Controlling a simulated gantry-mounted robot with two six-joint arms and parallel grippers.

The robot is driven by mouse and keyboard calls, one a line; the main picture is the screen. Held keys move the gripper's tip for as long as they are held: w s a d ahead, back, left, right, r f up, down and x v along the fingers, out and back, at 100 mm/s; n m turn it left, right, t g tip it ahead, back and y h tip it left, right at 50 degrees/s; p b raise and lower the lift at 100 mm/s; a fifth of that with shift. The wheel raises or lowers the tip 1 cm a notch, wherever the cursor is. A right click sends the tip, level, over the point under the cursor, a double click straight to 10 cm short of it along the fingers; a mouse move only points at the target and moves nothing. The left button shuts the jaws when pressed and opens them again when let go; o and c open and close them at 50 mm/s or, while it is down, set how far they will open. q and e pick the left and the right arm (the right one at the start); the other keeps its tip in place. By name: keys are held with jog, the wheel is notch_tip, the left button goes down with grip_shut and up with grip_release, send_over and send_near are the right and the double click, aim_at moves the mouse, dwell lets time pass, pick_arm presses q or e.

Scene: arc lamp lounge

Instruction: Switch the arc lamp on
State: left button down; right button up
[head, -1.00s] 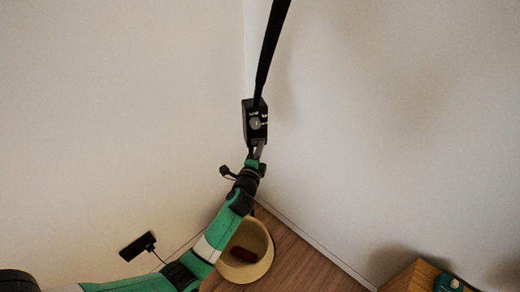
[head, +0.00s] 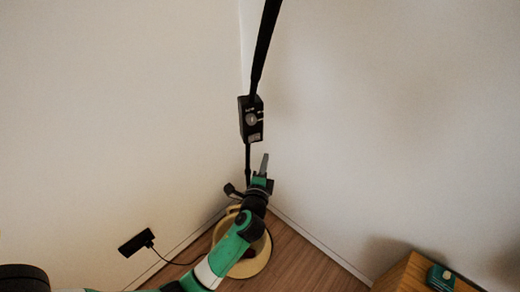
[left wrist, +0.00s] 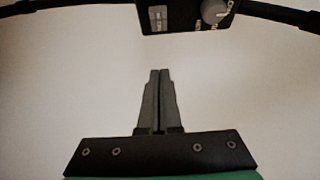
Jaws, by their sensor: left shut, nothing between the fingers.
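The arc lamp's black switch box (head: 251,128) sits on the dark lamp pole (head: 265,42) in the room corner, with a round grey knob (head: 252,118) on its face. In the left wrist view the box (left wrist: 180,17) and its knob (left wrist: 214,11) are at the top edge, partly cut off. My left gripper (head: 265,158) is shut and empty, below and slightly right of the box, apart from it. Its closed fingers (left wrist: 160,75) point up towards the box in the left wrist view. The lamp head is out of view. My right gripper is not in view.
A round cream base or bowl (head: 262,262) is on the wooden floor (head: 305,262), partly hidden by my left arm. A black block with a cable (head: 135,243) is at the left wall. A wooden cabinet (head: 400,276) with a teal object (head: 440,279) stands at the lower right.

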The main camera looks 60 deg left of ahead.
pick_arm(q)
jog(key=d, duration=0.2)
jog(key=s+d, duration=0.1)
jog(key=d, duration=0.1)
jog(key=shift+d, duration=0.25)
jog(key=shift+w, duration=0.1)
